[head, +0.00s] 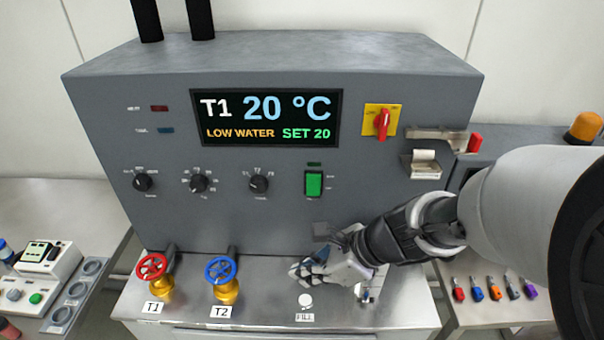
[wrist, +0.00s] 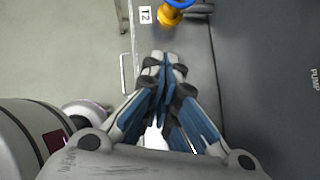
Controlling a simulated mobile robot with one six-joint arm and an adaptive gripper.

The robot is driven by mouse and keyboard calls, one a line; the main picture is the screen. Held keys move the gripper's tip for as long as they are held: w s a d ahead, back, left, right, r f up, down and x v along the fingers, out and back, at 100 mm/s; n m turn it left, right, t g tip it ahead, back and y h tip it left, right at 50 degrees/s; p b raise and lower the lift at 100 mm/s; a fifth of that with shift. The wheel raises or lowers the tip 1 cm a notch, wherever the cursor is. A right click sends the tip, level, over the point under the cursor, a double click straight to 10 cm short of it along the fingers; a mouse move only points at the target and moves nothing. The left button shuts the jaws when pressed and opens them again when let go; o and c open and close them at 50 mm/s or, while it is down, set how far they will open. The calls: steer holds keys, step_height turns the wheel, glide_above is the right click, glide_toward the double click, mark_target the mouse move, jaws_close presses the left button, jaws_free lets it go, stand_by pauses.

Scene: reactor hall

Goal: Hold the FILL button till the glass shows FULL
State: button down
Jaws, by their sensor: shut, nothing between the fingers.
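The FILL button (head: 305,301) is a small white round cap on the steel ledge, with a FILL label in front of it. My gripper (head: 303,271) is shut and empty, just behind the button in the head view and apart from it in the picture; the exact height gap is unclear. In the wrist view the closed fingertips (wrist: 163,62) point toward the T2 valve, and the button cannot be made out. No glass reading FULL can be made out; my gripper hides part of the ledge. The display (head: 266,118) reads T1 20 °C, LOW WATER, SET 20.
A red valve T1 (head: 151,268) and a blue valve T2 (head: 221,270) stand left of the button. The grey panel (head: 230,222) rises behind, with knobs, a green switch (head: 314,184) and a red rotary switch (head: 381,121). Coloured plugs (head: 495,288) lie at right.

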mark_target(308, 296)
steer(key=w+f+m+t, duration=0.1)
steer(key=w+f+m, duration=0.5)
steer(key=m, duration=0.4)
steer(key=shift+w+d+f+m+y, duration=0.3)
steer(key=shift+f+m, duration=0.1)
steer(key=shift+f, duration=0.2)
steer(key=shift+f, duration=0.15)
step_height(308, 296, down, 9)
steer(key=b, duration=0.8)
steer(key=shift+s+r, duration=0.1)
steer(key=shift+r, duration=0.1)
steer(key=shift+f+b, duration=0.4)
steer(key=shift+b, duration=0.1)
steer(key=shift+f, duration=0.4)
stand_by(3.9)
